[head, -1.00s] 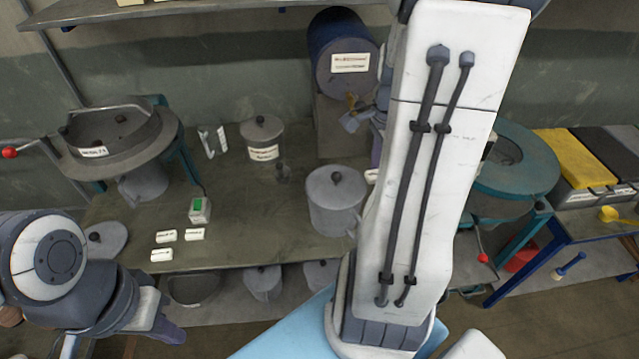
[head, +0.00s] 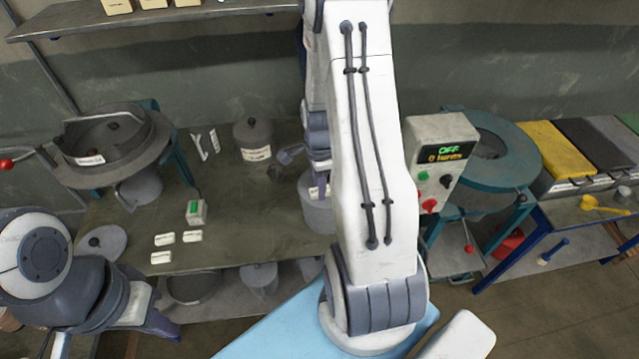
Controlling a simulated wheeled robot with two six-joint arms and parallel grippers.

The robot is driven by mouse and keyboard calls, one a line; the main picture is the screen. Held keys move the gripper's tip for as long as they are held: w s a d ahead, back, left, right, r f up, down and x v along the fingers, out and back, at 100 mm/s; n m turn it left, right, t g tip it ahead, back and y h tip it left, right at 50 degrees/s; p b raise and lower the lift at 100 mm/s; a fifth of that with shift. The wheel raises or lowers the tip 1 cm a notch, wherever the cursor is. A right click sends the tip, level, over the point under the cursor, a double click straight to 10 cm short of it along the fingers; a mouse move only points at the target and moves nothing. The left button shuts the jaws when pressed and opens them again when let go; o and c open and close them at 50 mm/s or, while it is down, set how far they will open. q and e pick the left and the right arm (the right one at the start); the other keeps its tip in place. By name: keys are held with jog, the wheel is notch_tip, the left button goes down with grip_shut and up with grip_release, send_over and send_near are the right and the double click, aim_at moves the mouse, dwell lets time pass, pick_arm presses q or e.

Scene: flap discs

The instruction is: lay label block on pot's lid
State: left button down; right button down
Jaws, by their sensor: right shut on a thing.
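A grey lidded pot (head: 315,218) stands on the bench, partly hidden behind my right arm. The left part of its lid (head: 306,184) shows. My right gripper (head: 321,184) is over the lid and shut on a white label block (head: 315,193). The block overlaps the lid in the picture; I cannot tell whether it touches it. Several similar white blocks (head: 164,239) lie on the bench further left. My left gripper (head: 168,328) is low at the left, in front of the bench, with its fingertips too unclear to judge.
A second labelled pot (head: 254,140) stands behind the first. A green-topped device (head: 195,211) stands near the loose blocks, and a loose lid (head: 102,243) lies at the left. A control box reading OFF (head: 440,155) is right of my arm. The bench (head: 245,220) has free room mid-left.

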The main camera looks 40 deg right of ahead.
jog(key=shift+f, duration=0.2)
jog(key=shift+f, duration=0.2)
jog(key=c, duration=0.5)
grip_release()
jog(key=shift+c, duration=0.2)
jog(key=shift+r, duration=0.1)
